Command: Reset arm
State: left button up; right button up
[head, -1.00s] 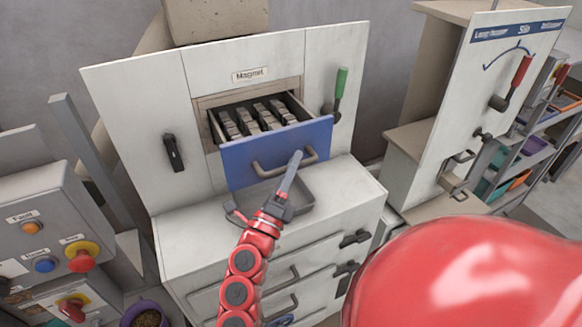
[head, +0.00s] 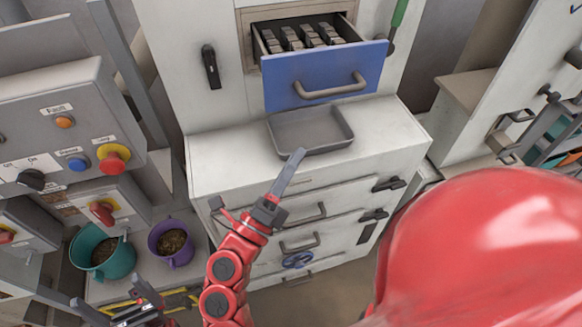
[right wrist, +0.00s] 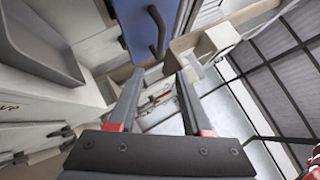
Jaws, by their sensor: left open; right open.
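My right gripper (head: 258,178) is open and empty, in front of the cabinet and near the front edge of its top. Its two fingers stand apart in the right wrist view (right wrist: 160,73), with nothing between them. My left gripper (head: 112,297) is open at the bottom left of the head view, partly cut off by the edge. The blue drawer (head: 285,90) is pulled out and holds several metal bars. My right gripper is apart from its handle (head: 330,86).
A grey tray (head: 312,132) sits on the cabinet top below the drawer. Control boxes with buttons (head: 113,158) stand at left. A teal pot (head: 118,262) and a purple pot (head: 178,254), both with pellets, stand below them. Another panel stands at right.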

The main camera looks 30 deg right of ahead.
jog(key=shift+s+a+f, duration=0.1)
jog(key=shift+s+a, duration=0.05)
jog(key=shift+a, duration=0.05)
dwell(0.4)
